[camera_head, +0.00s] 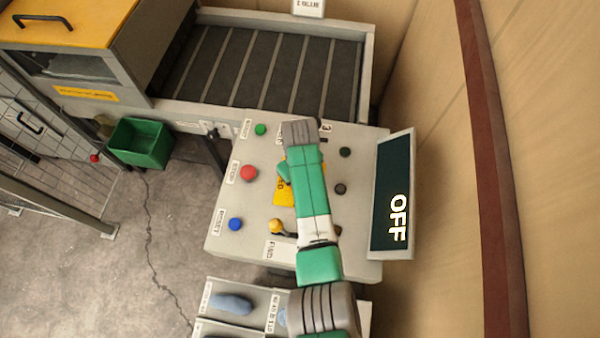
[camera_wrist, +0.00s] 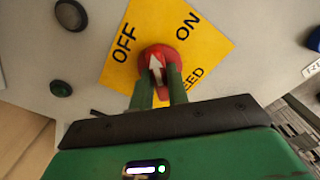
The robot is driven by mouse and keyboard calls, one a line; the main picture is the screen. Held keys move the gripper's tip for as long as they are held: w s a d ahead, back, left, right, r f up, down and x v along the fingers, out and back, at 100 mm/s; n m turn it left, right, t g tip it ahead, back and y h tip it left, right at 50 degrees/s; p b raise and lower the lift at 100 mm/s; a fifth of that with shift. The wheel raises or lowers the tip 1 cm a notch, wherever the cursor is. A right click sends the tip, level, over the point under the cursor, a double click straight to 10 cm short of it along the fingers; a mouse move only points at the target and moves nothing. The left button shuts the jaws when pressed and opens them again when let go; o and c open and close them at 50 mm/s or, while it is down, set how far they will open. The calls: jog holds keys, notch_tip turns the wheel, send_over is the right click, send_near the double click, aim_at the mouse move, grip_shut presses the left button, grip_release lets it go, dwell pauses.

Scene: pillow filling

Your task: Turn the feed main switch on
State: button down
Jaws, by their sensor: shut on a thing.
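The feed main switch is a red rotary knob (camera_wrist: 160,55) with a white arrow, on a yellow plate (camera_wrist: 205,45) marked OFF, ON and a partly hidden FEED. In the wrist view the arrow points up and slightly left, towards the OFF side. My gripper (camera_wrist: 159,80) is shut on the knob, one green finger on each side. In the head view the gripper (camera_head: 301,132) and arm cover the knob; only part of the yellow plate (camera_head: 283,192) shows. The display (camera_head: 390,195) beside the panel reads OFF.
The panel (camera_head: 225,205) also carries a green button (camera_head: 260,129), a red button (camera_head: 248,172), a blue button (camera_head: 236,224), a yellow-knobbed lever (camera_head: 276,226) and dark buttons. A conveyor (camera_head: 265,70) lies behind. A green bin (camera_head: 141,142) stands left. A wall rises at right.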

jog(key=m+p, duration=0.1)
jog(key=m, duration=0.3)
jog(key=shift+r+m, duration=0.1)
jog(key=shift+m, duration=2.4)
jog(key=c, duration=1.4)
grip_release()
jog(key=shift+o, duration=0.2)
notch_tip(320, 180, up, 8)
jog(key=shift+f+p, duration=0.1)
jog(key=shift+p, duration=0.35)
